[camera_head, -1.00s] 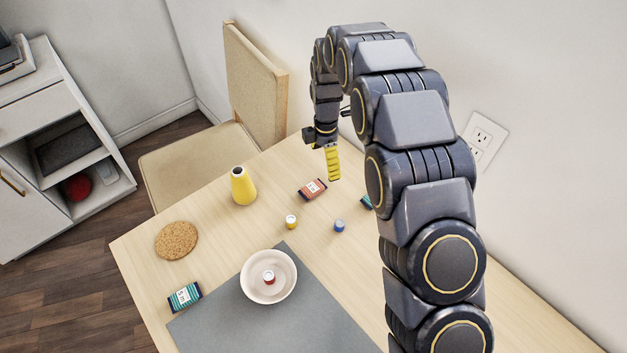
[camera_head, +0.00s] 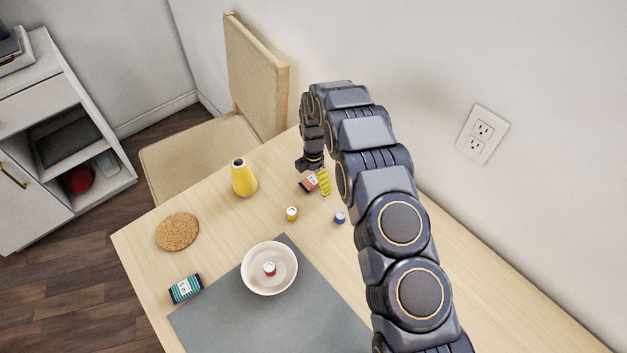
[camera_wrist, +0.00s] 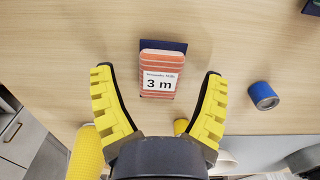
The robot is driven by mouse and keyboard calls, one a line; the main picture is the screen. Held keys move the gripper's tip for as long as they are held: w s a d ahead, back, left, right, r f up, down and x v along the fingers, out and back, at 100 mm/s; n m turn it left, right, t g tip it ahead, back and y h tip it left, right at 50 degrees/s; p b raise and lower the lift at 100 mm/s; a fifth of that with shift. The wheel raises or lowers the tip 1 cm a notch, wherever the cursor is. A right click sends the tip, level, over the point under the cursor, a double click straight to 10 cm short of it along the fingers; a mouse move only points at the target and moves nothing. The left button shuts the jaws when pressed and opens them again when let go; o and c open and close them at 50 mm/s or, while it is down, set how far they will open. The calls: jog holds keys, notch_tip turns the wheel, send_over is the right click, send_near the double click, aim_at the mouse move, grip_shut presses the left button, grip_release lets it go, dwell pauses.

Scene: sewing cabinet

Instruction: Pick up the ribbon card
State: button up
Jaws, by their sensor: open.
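An orange ribbon card (camera_head: 308,184) with a dark edge and a white label lies flat on the table. In the wrist view the ribbon card (camera_wrist: 161,72) lies ahead of and between my fingers, its label reading "3 m". My gripper (camera_head: 323,182) is low over the table right by this card and partly covers it in the head view. In the wrist view my gripper (camera_wrist: 158,100) has its yellow fingers spread wide with nothing between the pads. A teal ribbon card (camera_head: 185,289) with a white label lies at the table's near left.
A yellow cone (camera_head: 243,180), a yellow spool (camera_head: 292,213) and a blue spool (camera_head: 340,217) stand near the gripper. A pink bowl (camera_head: 252,286) holding a red spool (camera_head: 269,269) sits on a grey mat (camera_head: 225,328). A cork coaster (camera_head: 177,232) lies at left.

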jog(key=shift+f, duration=0.1)
jog(key=c, duration=1)
jog(key=shift+o, duration=0.2)
